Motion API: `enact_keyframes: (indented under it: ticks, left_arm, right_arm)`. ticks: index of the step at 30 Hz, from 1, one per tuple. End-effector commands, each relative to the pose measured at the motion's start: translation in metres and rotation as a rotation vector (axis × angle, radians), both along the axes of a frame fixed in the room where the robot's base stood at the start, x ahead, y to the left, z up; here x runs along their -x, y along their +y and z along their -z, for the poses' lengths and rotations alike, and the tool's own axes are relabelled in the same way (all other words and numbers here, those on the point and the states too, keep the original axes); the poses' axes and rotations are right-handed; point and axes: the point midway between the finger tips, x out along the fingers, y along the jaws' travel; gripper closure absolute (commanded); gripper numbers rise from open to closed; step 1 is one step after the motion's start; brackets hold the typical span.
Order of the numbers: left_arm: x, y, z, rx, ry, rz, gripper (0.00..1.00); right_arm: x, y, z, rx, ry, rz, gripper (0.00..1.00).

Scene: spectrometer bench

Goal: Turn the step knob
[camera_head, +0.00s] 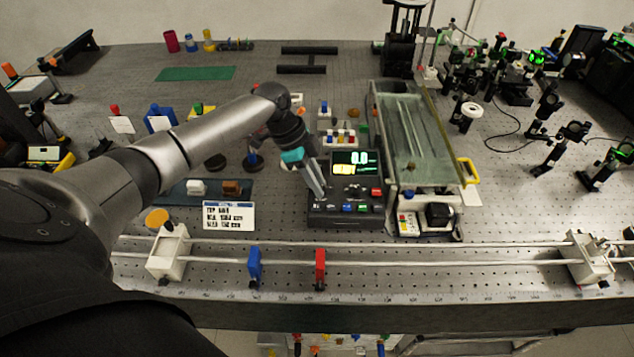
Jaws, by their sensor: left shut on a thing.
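A dark control box (345,213) stands on the bench in the middle of the head view. It has a lit display (355,163) reading 0.0 in green, with a yellow patch below it. A row of small coloured buttons runs along its front. My left gripper (319,192) reaches down from the upper left onto the left side of the box's panel. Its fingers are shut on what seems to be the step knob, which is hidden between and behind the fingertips. My right gripper is not in view.
A glass-topped unit (415,135) stands close to the right of the box. A rail (440,262) with a blue holder (254,266) and a red holder (320,268) runs along the front. A white text card (229,216) lies left of the box. Optics mounts fill the right.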

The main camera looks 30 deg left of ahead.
Motion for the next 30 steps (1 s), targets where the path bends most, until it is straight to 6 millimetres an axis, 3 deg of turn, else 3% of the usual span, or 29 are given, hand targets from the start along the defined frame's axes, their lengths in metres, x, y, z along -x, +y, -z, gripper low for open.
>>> enact_keyframes:
  ticks: [18,30]
  left_arm:
    - [-0.006,0.000,0.001,0.002,0.000,0.485,1.00]
    - [-0.006,0.001,0.000,0.000,0.000,0.625,1.00]
  right_arm:
    - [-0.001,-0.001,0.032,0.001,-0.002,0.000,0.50]
    - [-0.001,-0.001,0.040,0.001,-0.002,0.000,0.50]
